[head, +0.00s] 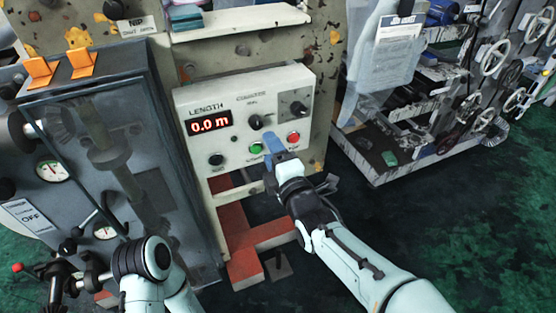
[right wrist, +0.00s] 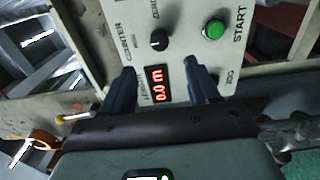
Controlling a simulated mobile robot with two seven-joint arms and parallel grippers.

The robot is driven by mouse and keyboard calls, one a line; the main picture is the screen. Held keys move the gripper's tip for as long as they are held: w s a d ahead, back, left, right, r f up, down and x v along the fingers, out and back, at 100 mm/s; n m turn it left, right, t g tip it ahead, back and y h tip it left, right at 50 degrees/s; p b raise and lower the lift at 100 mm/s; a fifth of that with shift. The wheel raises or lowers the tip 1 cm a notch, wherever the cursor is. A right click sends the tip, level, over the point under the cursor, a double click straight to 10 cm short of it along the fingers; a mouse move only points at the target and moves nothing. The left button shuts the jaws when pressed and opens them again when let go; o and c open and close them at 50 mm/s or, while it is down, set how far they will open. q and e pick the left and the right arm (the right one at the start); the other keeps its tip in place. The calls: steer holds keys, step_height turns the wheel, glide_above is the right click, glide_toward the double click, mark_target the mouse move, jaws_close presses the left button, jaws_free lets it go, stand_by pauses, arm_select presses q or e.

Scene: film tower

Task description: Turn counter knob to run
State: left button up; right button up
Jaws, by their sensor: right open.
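The counter knob (head: 256,122) is a small black dial on the beige panel (head: 190,106), under the COUNTER label and right of the red "0.0 m" display (head: 210,121). Which mark its pointer meets is too small to tell. My right gripper (head: 272,150) is in front of the panel's lower edge, near the green button. In the right wrist view, its blue fingers are open and empty, one on either side of the display. The knob (right wrist: 159,40) shows beyond the fingertips, apart from them. My left arm is at lower left; its gripper is not visible.
The panel also carries a green START button (head: 256,148), a red button (head: 293,138), a black JOG button (head: 216,159) and a second dial (head: 298,108). A grey cabinet with gauges (head: 53,169) stands left. Green floor is clear at right.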

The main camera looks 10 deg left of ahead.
arm_select(q)
steer(key=shift+s+d+r, duration=0.2)
steer(key=shift+s+r, duration=0.15)
steer(key=shift+s, duration=0.15)
arm_select(e)
steer(key=v, duration=0.3)
steer(key=shift+s+d, duration=0.1)
steer(key=shift+f, duration=0.1)
